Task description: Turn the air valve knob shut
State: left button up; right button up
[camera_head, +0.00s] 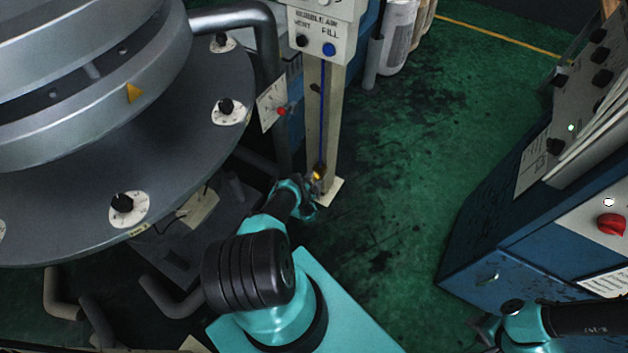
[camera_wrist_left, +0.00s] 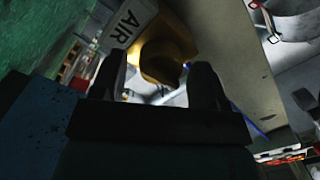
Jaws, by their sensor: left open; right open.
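The air valve knob is a small yellow piece (camera_head: 318,174) low on the pale post, at the lower end of a blue line. In the left wrist view the knob (camera_wrist_left: 165,50) is large and gold, next to a label reading AIR (camera_wrist_left: 124,22). My left gripper (camera_head: 311,187) is right at the knob. In the left wrist view its two dark fingers (camera_wrist_left: 157,72) are apart, and the knob shows in and beyond the gap. I cannot tell whether they touch it. My right gripper (camera_head: 486,330) is at the bottom right, partly cut off, far from the knob.
A large grey round machine (camera_head: 90,180) with black knobs fills the left. A blue cabinet (camera_head: 500,245) stands at the right. The green floor (camera_head: 415,120) between is clear.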

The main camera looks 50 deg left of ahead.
pick_arm(q)
jog(key=shift+c, duration=0.4)
jog(key=c, duration=0.8)
jog(key=shift+n, duration=0.4)
jog(key=n, duration=0.3)
jog(key=shift+r, duration=0.1)
jog(key=n, duration=0.4)
jog(key=shift+a+n, duration=0.1)
jog(key=shift+n, duration=0.3)
jog(key=n, duration=0.4)
jog(key=shift+g+h, duration=0.3)
jog(key=shift+h, duration=0.1)
jog(key=n, duration=0.4)
jog(key=shift+a+n+h, duration=0.1)
jog(key=shift+n+h, duration=0.2)
